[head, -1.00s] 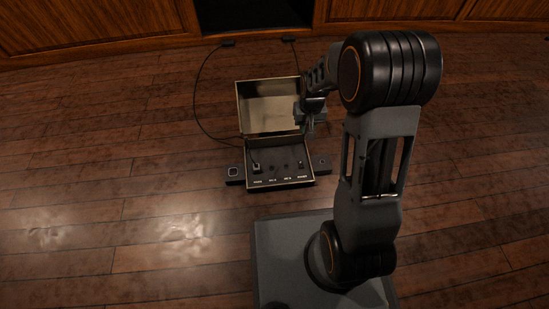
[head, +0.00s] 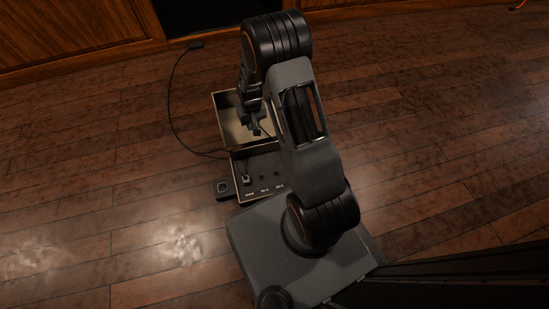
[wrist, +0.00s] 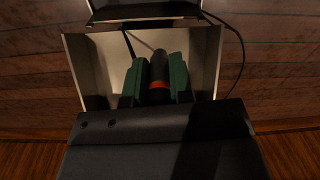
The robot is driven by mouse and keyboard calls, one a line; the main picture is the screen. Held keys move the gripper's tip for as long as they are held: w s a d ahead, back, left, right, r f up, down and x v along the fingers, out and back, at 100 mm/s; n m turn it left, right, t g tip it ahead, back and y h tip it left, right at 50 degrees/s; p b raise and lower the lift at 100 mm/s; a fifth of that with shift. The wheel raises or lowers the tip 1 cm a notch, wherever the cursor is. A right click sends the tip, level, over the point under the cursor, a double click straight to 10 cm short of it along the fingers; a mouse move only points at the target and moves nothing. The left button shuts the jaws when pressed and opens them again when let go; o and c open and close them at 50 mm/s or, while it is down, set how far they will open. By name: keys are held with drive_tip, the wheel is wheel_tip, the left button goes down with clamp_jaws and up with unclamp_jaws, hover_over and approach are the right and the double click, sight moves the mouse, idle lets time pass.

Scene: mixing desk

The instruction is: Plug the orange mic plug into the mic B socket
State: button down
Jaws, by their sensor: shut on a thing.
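My gripper (wrist: 158,82) is shut on the orange mic plug (wrist: 159,70), a dark cylinder with an orange band, held between green finger pads. In the head view my gripper (head: 256,129) is in front of the open lid, above the back of the case's panel (head: 262,163); the plug cannot be made out there. The mic B socket (head: 277,174) is a small dark hole above the third label from the left, close to my arm. The plug is apart from it. The mic A socket (head: 262,178) is to its left.
The open case lid (head: 229,115) stands behind the panel. Another plug (head: 246,179) sits in the leftmost socket. A black cable (head: 172,105) curves across the floor on the left. A small dark box (head: 223,187) is left of the case. My arm hides the panel's right end.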

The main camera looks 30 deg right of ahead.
drive_tip(key=s+d+f+p, duration=0.2)
drive_tip(key=d+f, duration=0.1)
drive_tip(key=f, duration=0.9)
drive_tip(key=m+b, duration=0.1)
drive_tip(key=m, duration=0.1)
hover_over(276, 174)
wheel_tip(276, 174, down, 14)
drive_tip(key=shift+w+d+f, duration=0.1)
drive_tip(key=shift+f+b, duration=1.65)
drive_tip(key=shift+b, duration=0.05)
drive_tip(key=shift+f, duration=0.1)
drive_tip(key=shift+f+b, duration=0.65)
drive_tip(key=shift+b, duration=0.35)
drive_tip(key=shift+f+b, duration=0.5)
drive_tip(key=shift+b, duration=0.3)
